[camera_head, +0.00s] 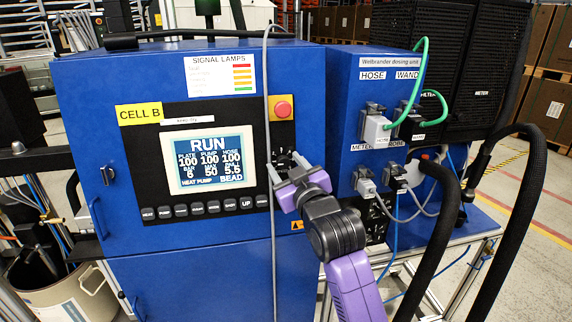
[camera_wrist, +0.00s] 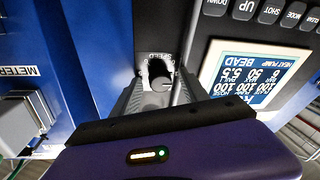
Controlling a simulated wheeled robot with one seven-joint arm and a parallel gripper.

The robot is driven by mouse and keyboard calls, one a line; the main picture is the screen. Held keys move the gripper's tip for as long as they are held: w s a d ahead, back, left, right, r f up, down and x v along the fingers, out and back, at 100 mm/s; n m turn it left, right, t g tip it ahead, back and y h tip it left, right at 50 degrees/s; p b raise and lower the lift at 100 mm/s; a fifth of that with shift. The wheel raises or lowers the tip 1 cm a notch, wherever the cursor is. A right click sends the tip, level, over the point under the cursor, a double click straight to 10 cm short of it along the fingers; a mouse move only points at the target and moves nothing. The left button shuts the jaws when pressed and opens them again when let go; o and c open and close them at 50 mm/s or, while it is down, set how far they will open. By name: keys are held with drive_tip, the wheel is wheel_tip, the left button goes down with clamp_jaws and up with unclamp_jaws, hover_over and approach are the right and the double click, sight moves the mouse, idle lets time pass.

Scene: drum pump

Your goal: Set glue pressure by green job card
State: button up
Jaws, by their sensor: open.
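My gripper (camera_head: 285,169) is open in front of a dark dial plate (camera_head: 284,157) to the right of the control screen. The screen (camera_head: 209,160) reads RUN, with plate, pump and hose at 100, a small bar figure like 5 or 6, then 50, 5.5 and BEAD. I see no green job card or pressure gauge that I can make out.
A row of black buttons (camera_head: 205,209) runs below the screen. A red stop button (camera_head: 282,109) sits above the dial. The dosing unit (camera_head: 340,90) at right has plugs and a green cable (camera_head: 420,60). Black hoses (camera_head: 436,240) arch at right; a grey cable (camera_head: 268,100) hangs before the panel.

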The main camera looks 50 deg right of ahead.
clamp_jaws()
drive_tip(key=shift+m, duration=0.3)
